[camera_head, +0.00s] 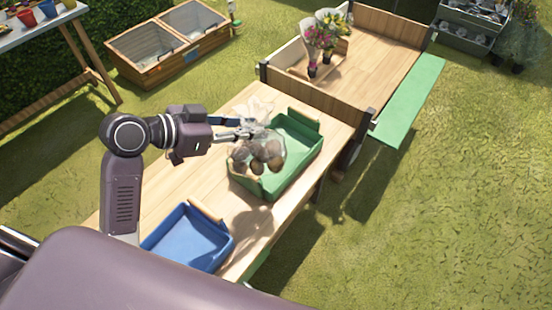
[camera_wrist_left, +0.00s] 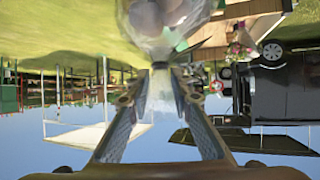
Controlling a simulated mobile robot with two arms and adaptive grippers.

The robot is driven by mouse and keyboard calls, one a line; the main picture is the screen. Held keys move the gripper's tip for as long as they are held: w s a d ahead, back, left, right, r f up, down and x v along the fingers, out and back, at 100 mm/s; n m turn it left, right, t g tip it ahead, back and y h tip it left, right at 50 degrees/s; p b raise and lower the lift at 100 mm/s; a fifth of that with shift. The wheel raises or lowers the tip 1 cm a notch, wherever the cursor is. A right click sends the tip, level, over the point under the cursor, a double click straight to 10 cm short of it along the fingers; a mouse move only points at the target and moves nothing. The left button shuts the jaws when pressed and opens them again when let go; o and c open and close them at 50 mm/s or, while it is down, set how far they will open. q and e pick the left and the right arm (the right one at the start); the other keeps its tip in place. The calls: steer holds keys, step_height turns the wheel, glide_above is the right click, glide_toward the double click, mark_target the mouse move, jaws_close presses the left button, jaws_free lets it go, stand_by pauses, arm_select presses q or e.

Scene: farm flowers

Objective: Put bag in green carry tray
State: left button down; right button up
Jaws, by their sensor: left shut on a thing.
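A clear bag (camera_head: 262,151) with several brown, round items hangs from my left gripper (camera_head: 256,130). The gripper is shut on the bag's gathered top. The bag also shows in the left wrist view (camera_wrist_left: 165,28), which is upside down. In the head view the bag overlaps the left end of the green carry tray (camera_head: 311,158). I cannot tell whether the bag touches the tray. The green tray stands on the wooden table (camera_head: 170,184). My right gripper is not in view.
A blue carry tray (camera_head: 188,240) stands at the near end of the table. A wooden cart (camera_head: 370,62) with potted flowers (camera_head: 318,42) stands beyond the green tray. A wooden cold frame (camera_head: 170,45) stands on the grass at the back left.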

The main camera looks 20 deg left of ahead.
arm_select(q)
steer(key=shift+n+t+y, duration=0.7)
steer(key=shift+n+y, duration=0.1)
steer(key=shift+n, duration=0.1)
steer(key=w, duration=0.1)
steer(key=w+f+b, duration=0.1)
steer(key=w, duration=0.1)
steer(key=w+f, duration=0.1)
steer(key=shift+w+a+f, duration=0.1)
steer(key=shift+w+f, duration=0.15)
steer(key=shift+w, duration=0.05)
steer(key=w+n+t+y+b, duration=0.2)
steer(key=w+n+y+b, duration=0.45)
steer(key=w, duration=0.85)
step_height(320, 180, down, 20)
steer(key=shift+d, duration=0.35)
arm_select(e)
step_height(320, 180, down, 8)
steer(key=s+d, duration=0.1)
arm_select(q)
steer(key=shift+s+f, duration=0.1)
steer(key=shift+f, duration=0.1)
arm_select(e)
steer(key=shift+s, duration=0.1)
